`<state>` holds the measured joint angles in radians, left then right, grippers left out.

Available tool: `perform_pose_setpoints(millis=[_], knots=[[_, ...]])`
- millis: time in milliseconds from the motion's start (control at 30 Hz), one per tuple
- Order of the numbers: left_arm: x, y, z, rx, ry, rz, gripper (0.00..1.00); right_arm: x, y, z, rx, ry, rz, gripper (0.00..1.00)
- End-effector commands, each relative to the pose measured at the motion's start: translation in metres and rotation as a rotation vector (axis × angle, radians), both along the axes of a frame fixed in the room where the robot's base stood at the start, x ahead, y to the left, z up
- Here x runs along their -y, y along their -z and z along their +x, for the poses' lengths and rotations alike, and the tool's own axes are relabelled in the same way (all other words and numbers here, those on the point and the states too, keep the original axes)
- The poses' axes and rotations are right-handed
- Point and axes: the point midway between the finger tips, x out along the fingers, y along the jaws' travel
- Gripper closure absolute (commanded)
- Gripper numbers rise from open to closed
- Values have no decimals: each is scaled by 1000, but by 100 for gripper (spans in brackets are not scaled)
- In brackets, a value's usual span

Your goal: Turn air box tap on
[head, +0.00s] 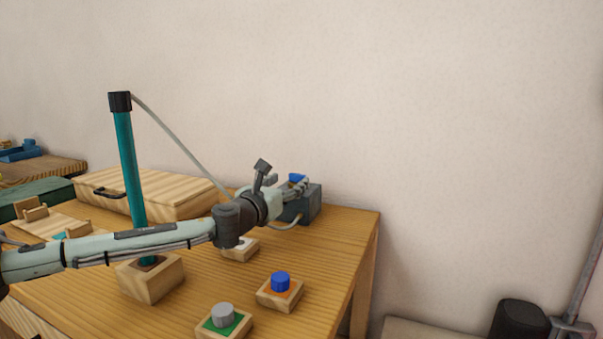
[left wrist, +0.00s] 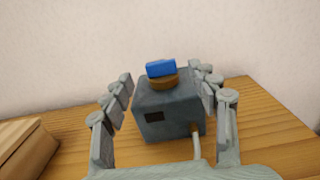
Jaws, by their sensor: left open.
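The air box (head: 312,203) is a dark blue-grey box at the back right of the wooden table, partly hidden by my left gripper. On its top sits the tap (head: 297,178), a blue handle. In the left wrist view the box (left wrist: 170,112) stands between my fingers, with the blue tap handle (left wrist: 161,68) on a round brown base. My left gripper (left wrist: 166,88) is open, one finger on each side of the box. In the head view the left gripper (head: 296,187) reaches the box from the left. My right gripper is not in view.
A tall teal tube (head: 128,165) with a black cap stands in a wooden block (head: 150,284), close to my left arm. A hose runs from its cap. A wooden case (head: 160,190) lies behind.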

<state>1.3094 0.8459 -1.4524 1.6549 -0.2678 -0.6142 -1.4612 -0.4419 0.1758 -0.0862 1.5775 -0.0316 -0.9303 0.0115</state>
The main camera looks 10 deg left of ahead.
Motion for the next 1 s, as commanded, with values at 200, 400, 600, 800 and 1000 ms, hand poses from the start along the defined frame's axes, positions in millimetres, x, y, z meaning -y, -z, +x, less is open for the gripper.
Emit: perform_pose_setpoints(millis=[200, 400, 600, 800, 1000], knots=[[8, -1, 37, 1, -1, 1, 40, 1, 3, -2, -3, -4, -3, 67], [12, -1, 58, 1, 0, 0, 40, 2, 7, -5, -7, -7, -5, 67], [12, -1, 63, 1, 0, 0, 40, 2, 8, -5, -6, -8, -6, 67], [12, -1, 62, 1, 0, 0, 48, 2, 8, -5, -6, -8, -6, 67], [12, -1, 62, 1, -1, 0, 73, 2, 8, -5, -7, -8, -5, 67]])
